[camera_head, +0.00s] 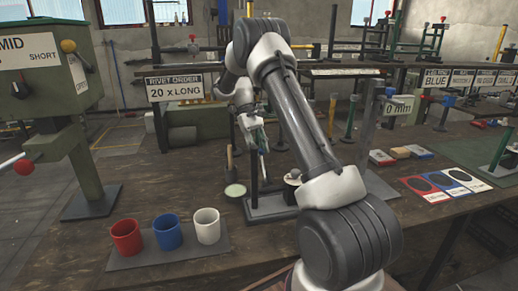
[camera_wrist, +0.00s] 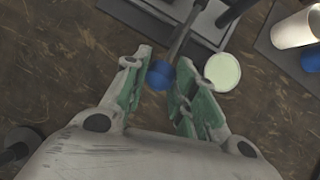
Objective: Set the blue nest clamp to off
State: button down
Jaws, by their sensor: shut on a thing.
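The blue knob (camera_wrist: 160,75) sits at the end of a grey lever rod in the wrist view. I take it for the handle of the blue nest clamp. The rod runs up to a grey base plate at the top of that view. My gripper (camera_wrist: 160,72) has its green-padded fingers on both sides of the knob and is shut on it. In the head view my gripper (camera_head: 255,132) hangs above the bench beside the press base (camera_head: 270,208). The knob cannot be made out there, and my arm hides part of the press.
A pale green round dish (camera_head: 235,190) lies close to the press base, right of my fingers in the wrist view. Red (camera_head: 126,237), blue (camera_head: 168,232) and white (camera_head: 207,226) cups stand on a mat at the front. A green press (camera_head: 72,130) stands left.

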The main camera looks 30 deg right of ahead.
jog(key=shift+w+d+f, duration=0.1)
jog(key=shift+w+f, duration=0.05)
jog(key=c, duration=1.5)
grip_release()
jog(key=o, duration=0.3)
jog(key=shift+w+d+f, duration=0.1)
jog(key=shift+w+f, duration=0.05)
jog(key=shift+f, duration=0.05)
jog(key=shift+o, duration=0.4)
jog(key=shift+r, duration=0.1)
